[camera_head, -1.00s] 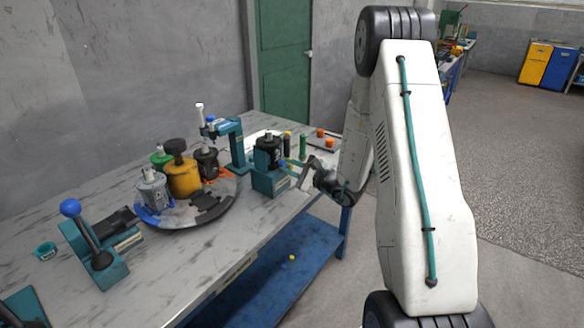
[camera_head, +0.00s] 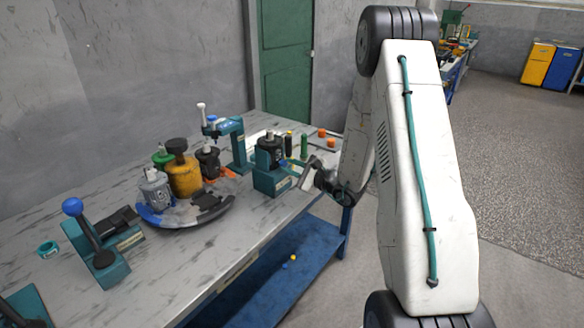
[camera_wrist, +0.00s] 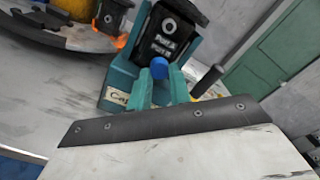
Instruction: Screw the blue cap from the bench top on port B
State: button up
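The black motor (camera_head: 268,150) stands in a teal holder (camera_head: 270,182) near the bench's right end. In the wrist view the motor's dark face (camera_wrist: 166,36) carries port lettering, too small to read surely. My gripper (camera_wrist: 159,78) has its two teal fingers on either side of the blue cap (camera_wrist: 159,66), and they appear shut on it. The cap is in front of the motor's lower face. Whether it touches or sits on the port is hidden. In the head view my gripper (camera_head: 290,167) is at the motor's right side.
A round turntable (camera_head: 215,205) with grey, yellow, green and black units is left of the holder. A teal press (camera_head: 234,140) stands behind it. A blue-knobbed lever (camera_head: 85,228) is at front left.

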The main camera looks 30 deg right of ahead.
jog(key=shift+s+a+f, duration=0.25)
jog(key=shift+f, duration=0.15)
jog(key=shift+d+v, duration=0.15)
jog(key=shift+v, duration=0.65)
jog(key=shift+d+v, duration=0.15)
jog(key=shift+v, duration=0.6)
jog(key=shift+w+r, duration=0.1)
jog(key=shift+r, duration=0.1)
jog(key=o, duration=0.6)
jog(key=shift+c, duration=0.2)
